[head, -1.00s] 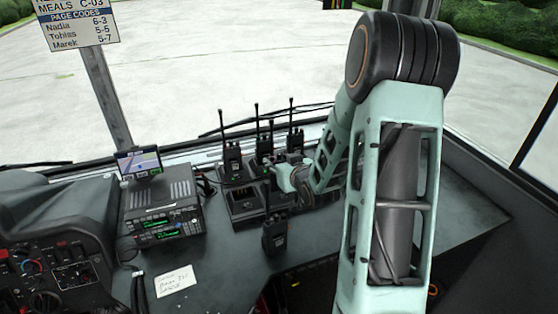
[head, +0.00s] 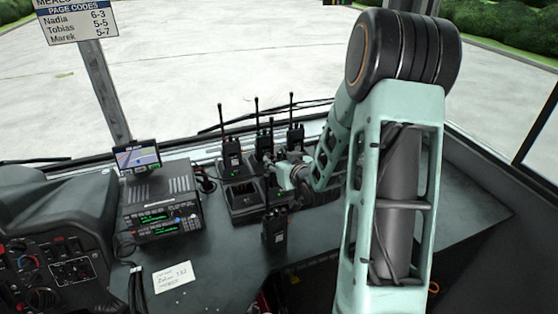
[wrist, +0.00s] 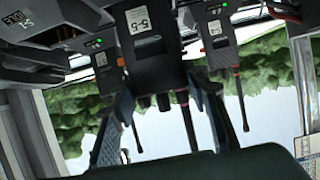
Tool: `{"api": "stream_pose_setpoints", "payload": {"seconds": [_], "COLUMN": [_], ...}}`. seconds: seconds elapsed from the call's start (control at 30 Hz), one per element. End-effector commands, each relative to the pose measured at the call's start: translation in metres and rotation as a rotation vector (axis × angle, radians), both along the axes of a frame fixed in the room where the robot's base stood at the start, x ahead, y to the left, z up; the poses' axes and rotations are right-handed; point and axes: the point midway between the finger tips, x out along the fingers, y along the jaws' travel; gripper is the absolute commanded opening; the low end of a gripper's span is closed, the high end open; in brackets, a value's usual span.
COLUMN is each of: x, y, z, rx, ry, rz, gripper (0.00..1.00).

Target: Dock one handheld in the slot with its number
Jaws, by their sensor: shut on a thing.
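My gripper (wrist: 160,88) is shut on a black handheld (wrist: 155,65), its white label reading like 5-5. In the upside-down wrist view, its antenna points down between my fingers. In the head view my gripper (head: 282,173) is over the black charger (head: 245,212), whose front left pocket looks empty. My wrist partly hides the charger's right side; I cannot tell whether the held handheld is seated. Other handhelds stand upright at the back left (head: 231,154) and back right (head: 296,138).
A radio unit (head: 160,215) with a small screen (head: 137,156) on top is left of the charger. A paper note (head: 173,277) lies in front of it. A sign (head: 78,25) lists page codes, with Tobias 5-5. The dashboard right of my arm (head: 465,205) is clear.

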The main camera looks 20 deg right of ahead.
Motion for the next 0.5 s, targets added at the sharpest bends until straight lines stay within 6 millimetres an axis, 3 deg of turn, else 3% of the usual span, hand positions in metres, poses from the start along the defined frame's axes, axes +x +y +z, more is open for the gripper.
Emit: {"api": "stream_pose_setpoints", "payload": {"seconds": [0.47, 0.5], "x": [0.0008, 0.0008], "y": [-0.0001, -0.0001], "z": [-0.0029, -0.0024], "rx": [-0.001, -0.001], "ry": [-0.004, -0.004], "rz": [0.0, 0.0], "gripper": [0.0, 0.45]}}
